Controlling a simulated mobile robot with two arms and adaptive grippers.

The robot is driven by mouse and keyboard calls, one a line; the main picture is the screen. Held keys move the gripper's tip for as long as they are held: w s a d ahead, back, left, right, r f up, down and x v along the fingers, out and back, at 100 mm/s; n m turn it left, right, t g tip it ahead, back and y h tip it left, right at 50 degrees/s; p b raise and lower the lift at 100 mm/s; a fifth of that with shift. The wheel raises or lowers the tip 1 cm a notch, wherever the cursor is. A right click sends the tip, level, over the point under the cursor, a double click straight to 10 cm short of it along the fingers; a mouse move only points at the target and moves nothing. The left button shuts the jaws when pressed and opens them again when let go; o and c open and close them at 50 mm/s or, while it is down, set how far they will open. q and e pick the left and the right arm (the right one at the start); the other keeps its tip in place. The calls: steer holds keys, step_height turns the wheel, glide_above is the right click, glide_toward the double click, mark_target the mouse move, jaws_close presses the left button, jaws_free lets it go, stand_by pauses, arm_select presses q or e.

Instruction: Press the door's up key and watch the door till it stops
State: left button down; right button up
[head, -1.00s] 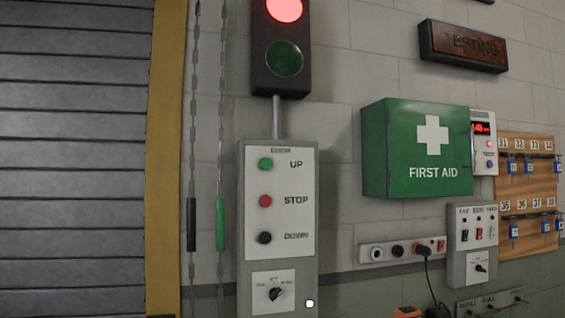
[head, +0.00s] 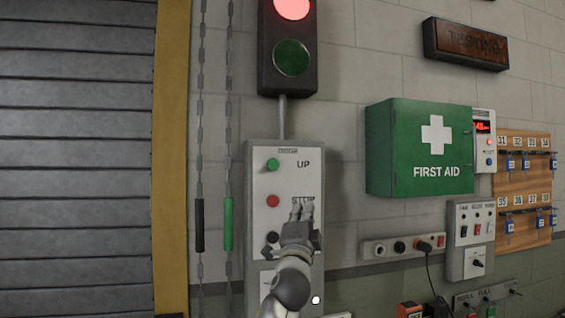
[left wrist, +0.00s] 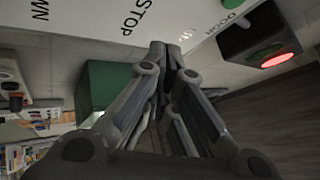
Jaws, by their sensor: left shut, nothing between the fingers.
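The grey slatted door (head: 75,160) fills the left of the head view, beside a yellow frame post (head: 171,160). The door control box (head: 256,225) has a green UP key (head: 272,164), a red STOP key (head: 272,201) and a black DOWN key (head: 272,238). My left gripper (head: 302,204) is shut and empty in front of the box, below and right of the UP key, covering part of the STOP label. It also shows shut in the left wrist view (left wrist: 166,46), near the white panel (left wrist: 150,22). Contact cannot be told. My right gripper is out of view.
The signal lamp (head: 289,48) above the box shows red. Two hanging chains with black (head: 200,223) and green (head: 228,223) grips hang left of the box. A green first aid cabinet (head: 420,148), socket strip (head: 400,247) and key board (head: 524,188) are to the right.

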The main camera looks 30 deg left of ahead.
mark_target(273, 164)
arm_select(q)
steer(key=s+r+y, duration=0.1)
steer(key=s+r, duration=0.1)
steer(key=r, duration=0.3)
steer(key=s+r+t+y, duration=0.1)
steer(key=s+r, duration=0.2)
steer(key=r, duration=0.3)
steer(key=shift+s+n+y+p, duration=0.3)
steer(key=shift+s+n+y, duration=0.05)
steer(key=shift+n+y, duration=0.05)
steer(key=shift+w+a+b, duration=0.35)
steer(key=shift+w+a, duration=2.6)
steer(key=shift+a, duration=0.25)
steer(key=shift+w+a, duration=0.25)
steer(key=shift+a, duration=0.05)
steer(key=shift+w+a, duration=0.25)
steer(key=shift+a, duration=0.05)
steer(key=shift+s+d, duration=0.55)
